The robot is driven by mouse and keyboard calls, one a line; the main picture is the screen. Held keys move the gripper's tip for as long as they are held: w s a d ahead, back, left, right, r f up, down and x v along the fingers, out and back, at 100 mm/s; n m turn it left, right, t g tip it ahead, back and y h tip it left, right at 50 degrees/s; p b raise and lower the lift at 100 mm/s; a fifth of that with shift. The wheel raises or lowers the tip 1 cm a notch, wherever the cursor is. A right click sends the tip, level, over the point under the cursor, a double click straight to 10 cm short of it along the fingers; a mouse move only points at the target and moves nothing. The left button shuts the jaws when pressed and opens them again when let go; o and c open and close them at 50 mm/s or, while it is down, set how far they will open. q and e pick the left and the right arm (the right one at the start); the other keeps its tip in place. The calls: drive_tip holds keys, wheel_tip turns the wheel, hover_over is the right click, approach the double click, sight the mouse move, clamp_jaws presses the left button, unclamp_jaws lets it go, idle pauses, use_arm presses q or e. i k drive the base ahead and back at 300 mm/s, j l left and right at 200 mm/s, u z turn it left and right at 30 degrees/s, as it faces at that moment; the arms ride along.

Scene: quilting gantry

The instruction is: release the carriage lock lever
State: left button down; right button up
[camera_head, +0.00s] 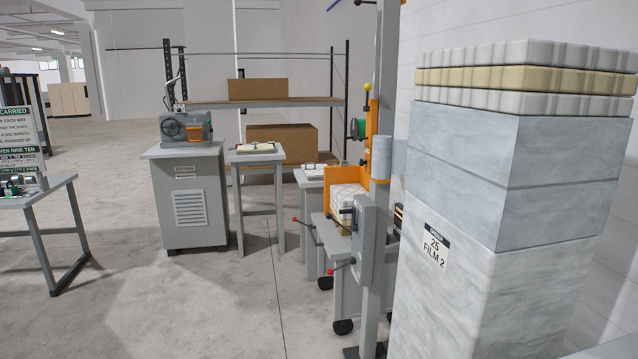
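A quilting gantry with a tall grey column (384,85) stands right of centre, with an orange carriage part (371,118) on it. A small lever with a yellow knob (367,87) sticks up at the top of that orange part. Lower down, one thin lever with a red knob (295,220) points left from the gantry's grey table, and a second red-knobbed lever (332,271) sits lower, near the column. I cannot tell which of these is the carriage lock lever. Neither of my grippers is in view.
A tall stack of wrapped blocks (458,165) labelled "FILM 2" fills the right side and partly hides the gantry. A grey cabinet with a machine (188,195), a small table (255,155) and a shelf with boxes (265,103) stand behind. The floor at left centre is clear.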

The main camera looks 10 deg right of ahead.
sight(368, 86)
drive_tip(key=i+j+z, duration=0.1)
drive_tip(key=i+z, duration=0.3)
drive_tip(key=i+j+z, duration=0.3)
drive_tip(key=i+z, duration=0.15)
drive_tip(key=i+j+z, duration=1)
drive_tip(key=j+z, duration=0.25)
drive_tip(key=j, duration=0.2)
